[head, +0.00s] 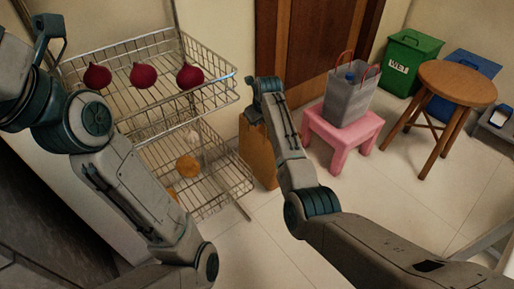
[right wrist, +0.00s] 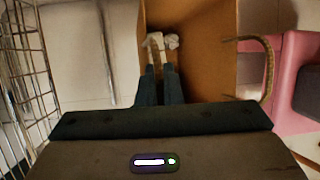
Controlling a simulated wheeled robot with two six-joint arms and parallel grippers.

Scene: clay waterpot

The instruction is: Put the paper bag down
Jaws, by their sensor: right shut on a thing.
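The brown paper bag (head: 257,152) hangs upright below my right gripper (head: 262,92), between the wire rack and the pink stool, partly hidden by my right arm. In the right wrist view I look down into the open bag (right wrist: 212,75). The fingers of my right gripper (right wrist: 165,85) are shut on one bag handle (right wrist: 154,55). The other handle (right wrist: 262,70) curves free at the right. Small whitish things show inside the bag. I cannot tell whether its bottom touches the floor. My left gripper (head: 46,38) is at the upper left, away from the bag; its jaws are unclear.
A wire rack (head: 222,95) with dark red onion-like things (head: 144,75) stands left of the bag. A pink stool (head: 343,135) with a grey bag (head: 350,95) stands to its right. A wooden stool (head: 457,82) and bins (head: 410,62) are further right. Front floor tiles are clear.

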